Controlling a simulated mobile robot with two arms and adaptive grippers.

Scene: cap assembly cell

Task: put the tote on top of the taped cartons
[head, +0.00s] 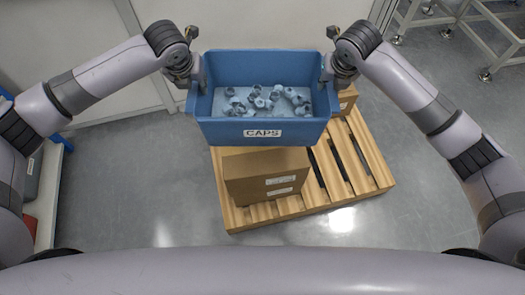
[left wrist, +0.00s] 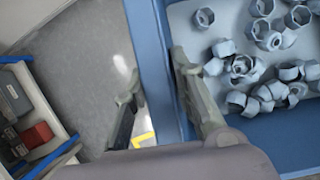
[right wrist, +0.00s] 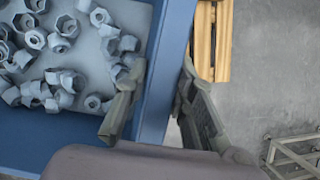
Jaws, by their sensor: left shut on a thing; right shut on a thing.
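The blue tote (head: 230,132), labelled CAPS and holding several grey caps (head: 262,97), is held up over the pallet in the head view. My left gripper (head: 191,82) is shut on its left wall; in the left wrist view the fingers (left wrist: 160,115) straddle the blue rim (left wrist: 150,60). My right gripper (head: 332,76) is shut on its right wall; the right wrist view shows its fingers (right wrist: 155,105) astride the rim (right wrist: 168,60). A brown carton (head: 240,180) with white labels stands on the pallet below the tote's front. Another carton (head: 348,100) shows behind its right side. The tote hides what lies between.
The wooden pallet (head: 290,207) lies on the grey floor, its right slats bare. A metal frame (head: 480,30) stands at the back right. A shelf or cart with bins (left wrist: 35,120) is at the left. The floor in front of the pallet is clear.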

